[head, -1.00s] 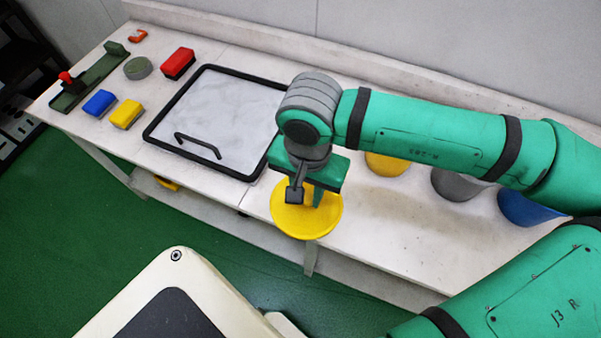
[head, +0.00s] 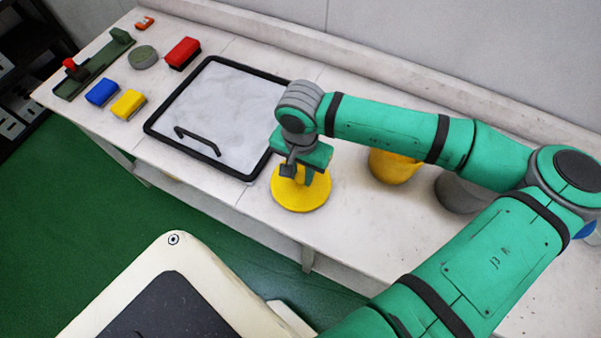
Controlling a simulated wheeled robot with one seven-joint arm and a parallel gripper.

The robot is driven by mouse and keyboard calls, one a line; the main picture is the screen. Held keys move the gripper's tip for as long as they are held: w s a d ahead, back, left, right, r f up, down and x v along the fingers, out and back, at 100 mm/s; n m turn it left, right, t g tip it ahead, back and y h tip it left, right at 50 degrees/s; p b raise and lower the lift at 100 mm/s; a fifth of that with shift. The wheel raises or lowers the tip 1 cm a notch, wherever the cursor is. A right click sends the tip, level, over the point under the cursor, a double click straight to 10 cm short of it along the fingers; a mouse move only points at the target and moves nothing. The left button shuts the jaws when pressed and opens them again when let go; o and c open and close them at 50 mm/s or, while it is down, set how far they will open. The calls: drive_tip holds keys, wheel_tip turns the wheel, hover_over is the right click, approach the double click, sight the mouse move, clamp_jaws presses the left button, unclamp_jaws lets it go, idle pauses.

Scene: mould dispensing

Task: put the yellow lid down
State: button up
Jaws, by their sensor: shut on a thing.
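The yellow lid (head: 303,200) is a round disc with an upright grip in its middle. It is in the head view, over the white table (head: 365,245) near its front edge, just right of the black-framed panel. My gripper (head: 300,176) points down and is shut on the lid's grip. The lid looks level and low over the table top; I cannot tell whether it touches. The gripper and wrist hide part of the lid's far side.
A yellow container (head: 393,168) and a grey one (head: 460,195) stand right of the lid, partly behind my arm. The black-framed panel (head: 222,118) with a handle lies left. Red, blue and yellow blocks (head: 128,104) lie farther left. Table space right of the lid is clear.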

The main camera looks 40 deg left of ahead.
sight(300, 178)
drive_tip(key=shift+f, duration=0.6)
drive_tip(key=shift+s+f, duration=0.1)
drive_tip(key=shift+s, duration=0.05)
drive_tip(key=o, duration=1)
drive_tip(key=shift+f, duration=0.15)
drive_tip(key=shift+o, duration=0.2)
wheel_tip(300, 178, up, 12)
drive_tip(key=shift+r, duration=0.2)
